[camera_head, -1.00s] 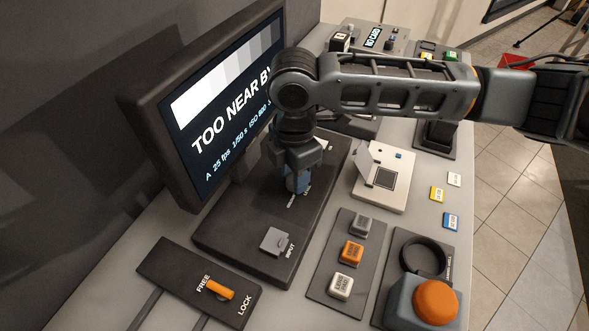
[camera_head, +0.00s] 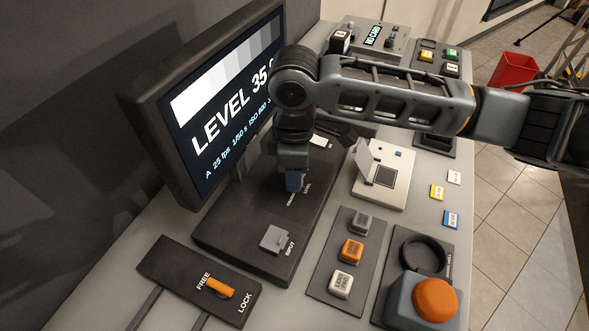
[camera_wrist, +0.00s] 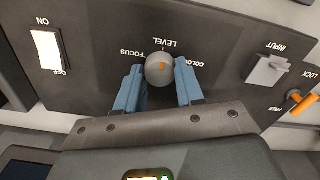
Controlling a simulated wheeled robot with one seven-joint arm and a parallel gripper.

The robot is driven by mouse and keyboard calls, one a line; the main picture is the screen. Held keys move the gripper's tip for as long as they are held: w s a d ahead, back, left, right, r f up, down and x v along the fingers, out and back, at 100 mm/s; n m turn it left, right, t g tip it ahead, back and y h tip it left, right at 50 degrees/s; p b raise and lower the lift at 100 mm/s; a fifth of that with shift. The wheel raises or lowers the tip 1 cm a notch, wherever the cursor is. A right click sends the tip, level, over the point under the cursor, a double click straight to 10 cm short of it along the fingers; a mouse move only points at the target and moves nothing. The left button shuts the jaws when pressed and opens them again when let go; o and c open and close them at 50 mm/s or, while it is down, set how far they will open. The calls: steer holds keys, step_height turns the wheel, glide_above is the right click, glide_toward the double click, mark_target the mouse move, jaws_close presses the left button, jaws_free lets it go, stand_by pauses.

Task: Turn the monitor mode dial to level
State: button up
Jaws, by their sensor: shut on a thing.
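The mode dial (camera_wrist: 160,70) is a round grey knob on the monitor's dark base, with FOCUS, LEVEL and COLOUR lettering around it. Its orange mark points up toward LEVEL in the wrist view. My gripper (camera_wrist: 160,80) has blue fingers, one on each side of the dial, and is shut on it. In the head view my gripper (camera_head: 293,183) is over the base and hides the dial. The monitor (camera_head: 215,105) shows "LEVEL 35" in large letters; the rest of that line is hidden behind my arm.
A grey INPUT knob (camera_head: 274,239) and an orange FREE/LOCK lever (camera_head: 220,288) are nearer the front. A white ON/OFF switch (camera_wrist: 47,48) is left in the wrist view. Several buttons, including a large orange one (camera_head: 436,298), stand to the right.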

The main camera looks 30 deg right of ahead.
stand_by(0.4)
steer(key=o, duration=1)
steer(key=shift+o, duration=0.2)
steer(key=shift+r, duration=0.15)
step_height(320, 180, up, 8)
steer(key=shift+f, duration=0.2)
steer(key=shift+s, duration=0.1)
